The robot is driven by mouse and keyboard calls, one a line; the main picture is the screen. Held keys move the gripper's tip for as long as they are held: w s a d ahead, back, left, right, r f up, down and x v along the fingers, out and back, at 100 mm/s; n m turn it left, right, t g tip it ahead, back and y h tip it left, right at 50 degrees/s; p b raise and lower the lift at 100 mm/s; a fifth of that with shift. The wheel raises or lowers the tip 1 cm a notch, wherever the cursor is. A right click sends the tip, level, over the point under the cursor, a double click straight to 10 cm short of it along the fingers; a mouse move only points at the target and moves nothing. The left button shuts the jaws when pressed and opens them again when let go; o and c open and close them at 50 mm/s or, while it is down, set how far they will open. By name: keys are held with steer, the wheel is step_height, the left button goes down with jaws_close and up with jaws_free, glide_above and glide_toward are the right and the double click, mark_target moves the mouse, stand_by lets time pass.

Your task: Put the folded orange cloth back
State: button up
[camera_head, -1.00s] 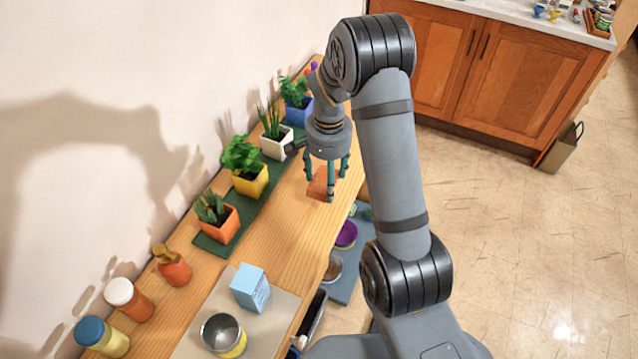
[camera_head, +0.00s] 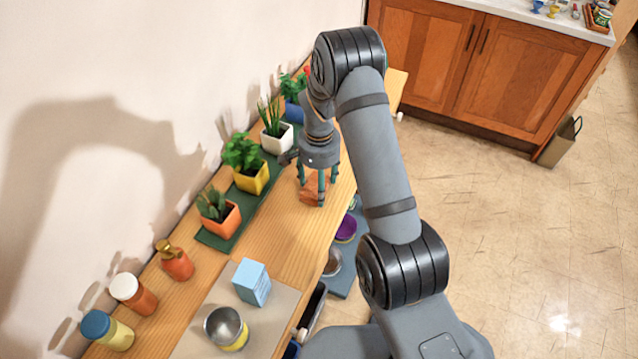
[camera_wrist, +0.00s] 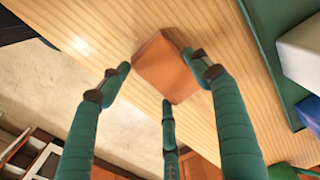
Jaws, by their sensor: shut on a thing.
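The folded orange cloth (camera_head: 311,190) is a small flat square among my gripper's fingertips, over the wooden bench top (camera_head: 285,225) near its front edge. My gripper (camera_head: 316,186) points down with its three teal fingers closed on the cloth. In the wrist view the cloth (camera_wrist: 163,66) shows between the fingertips of my gripper (camera_wrist: 160,77), with wood grain behind it. I cannot tell whether the cloth touches the bench or hangs just above it.
Potted plants stand on a green mat (camera_head: 220,241) along the wall, with a yellow pot (camera_head: 252,180) near the gripper. Purple dish (camera_head: 346,228) sits lower, beside the bench.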

steer(key=o, duration=1)
step_height(320, 180, up, 12)
steer(key=shift+r+b, duration=0.2)
steer(key=shift+b, duration=0.25)
step_height(320, 180, down, 13)
steer(key=shift+r+p, duration=0.1)
steer(key=shift+p, duration=0.3)
steer(key=shift+r+b, duration=0.3)
steer(key=shift+r, duration=1.9)
